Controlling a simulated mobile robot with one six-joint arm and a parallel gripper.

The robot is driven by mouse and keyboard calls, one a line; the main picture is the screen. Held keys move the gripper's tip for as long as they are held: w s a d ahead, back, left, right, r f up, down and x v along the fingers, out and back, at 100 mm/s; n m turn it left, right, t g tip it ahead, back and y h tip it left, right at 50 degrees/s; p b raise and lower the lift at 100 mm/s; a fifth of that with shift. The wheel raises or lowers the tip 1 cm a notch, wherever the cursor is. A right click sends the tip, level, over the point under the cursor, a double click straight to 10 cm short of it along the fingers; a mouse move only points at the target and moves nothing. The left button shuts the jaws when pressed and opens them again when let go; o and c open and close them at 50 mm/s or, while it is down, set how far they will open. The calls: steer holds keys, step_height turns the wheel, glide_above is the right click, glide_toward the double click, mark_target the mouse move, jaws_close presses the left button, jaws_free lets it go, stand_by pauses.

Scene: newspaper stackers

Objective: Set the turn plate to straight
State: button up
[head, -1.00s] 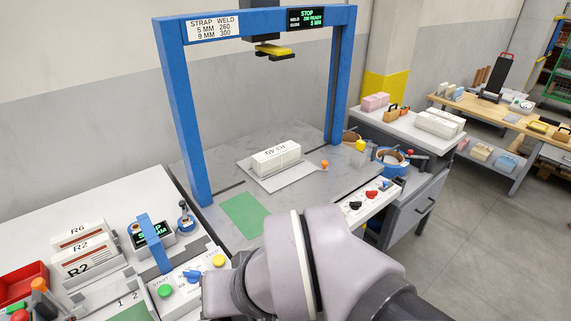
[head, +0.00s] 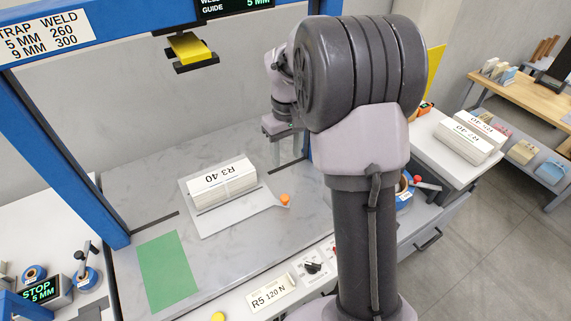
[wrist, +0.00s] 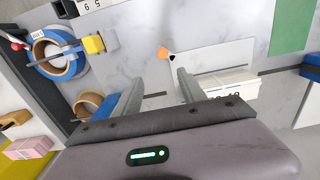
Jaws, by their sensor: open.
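The turn plate (head: 237,216) is a flat light-grey plate on the marbled bench top. An orange knob (head: 285,199) sits on a narrow tab at its right end. A white newspaper bundle (head: 222,186) labelled R3-40 lies on the plate. The plate's long edges look roughly parallel to the dark slots in the bench; a small turn is hard to judge. My gripper (head: 284,134) is above the bench, behind the knob in the head view. In the wrist view, my gripper (wrist: 158,90) is open and empty, with the knob (wrist: 163,53) beyond its fingertips, apart from them.
A blue frame (head: 62,150) stands over the bench, with a yellow-topped head (head: 192,47) hanging from it. A green patch (head: 167,270) is at the left. A control strip with an R5 120 N card (head: 273,293) runs along the front. Strap rolls (wrist: 57,52) stand beside my gripper.

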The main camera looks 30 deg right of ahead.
mark_target(285, 197)
steer(key=f+b, duration=0.2)
steer(key=f, duration=0.3)
steer(key=f+b, duration=0.2)
steer(key=f, duration=0.3)
steer(key=a+f+b, duration=0.1)
steer(key=f, duration=0.4)
steer(key=shift+s+f+b, duration=0.3)
steer(key=shift+b, duration=0.1)
steer(key=shift+f, duration=0.55)
steer(key=shift+c, duration=0.5)
jaws_close()
